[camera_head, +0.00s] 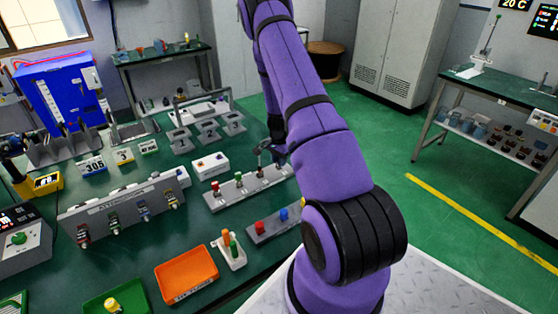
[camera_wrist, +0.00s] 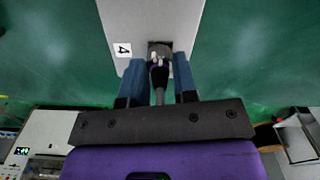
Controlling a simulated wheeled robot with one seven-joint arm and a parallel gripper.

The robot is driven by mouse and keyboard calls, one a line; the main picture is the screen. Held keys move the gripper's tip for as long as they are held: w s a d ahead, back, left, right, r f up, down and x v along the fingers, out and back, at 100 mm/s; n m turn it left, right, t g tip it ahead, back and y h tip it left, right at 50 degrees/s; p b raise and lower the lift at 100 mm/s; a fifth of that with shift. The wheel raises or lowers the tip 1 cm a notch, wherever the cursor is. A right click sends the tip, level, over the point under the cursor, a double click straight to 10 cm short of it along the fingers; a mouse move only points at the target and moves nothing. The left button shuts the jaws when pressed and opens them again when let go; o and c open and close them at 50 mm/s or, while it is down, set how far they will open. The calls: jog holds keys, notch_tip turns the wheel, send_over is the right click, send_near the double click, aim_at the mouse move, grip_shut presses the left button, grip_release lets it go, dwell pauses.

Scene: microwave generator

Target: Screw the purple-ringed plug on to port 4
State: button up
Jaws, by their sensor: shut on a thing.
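My gripper (camera_wrist: 158,62) is shut on the purple-ringed plug (camera_wrist: 160,76), which sits between its two blue fingers in the wrist view. The plug has a dark body, a purple band near its front and a grey tail towards the palm. Its front end meets a dark round fitting at port 4 on the pale grey port block (camera_wrist: 155,15), beside the label "4" (camera_wrist: 122,50). I cannot tell how far the plug is on. In the head view my gripper (camera_head: 268,155) is over the right part of the port block (camera_head: 240,197), and the plug is too small to make out.
Red and green-topped fittings (camera_head: 215,188) stand on the block's left part. A grey strip with red and blue caps (camera_head: 270,228) lies in front. An orange tray (camera_head: 187,274), a white holder (camera_head: 232,258) and a white box (camera_head: 210,166) are nearby.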

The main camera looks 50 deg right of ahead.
jog(key=m, duration=0.6)
jog(key=shift+m, duration=0.3)
dwell(0.5)
jog(key=o, duration=0.9)
jog(key=shift+o, duration=0.2)
notch_tip(320, 180, up, 11)
jog(key=shift+f, duration=0.1)
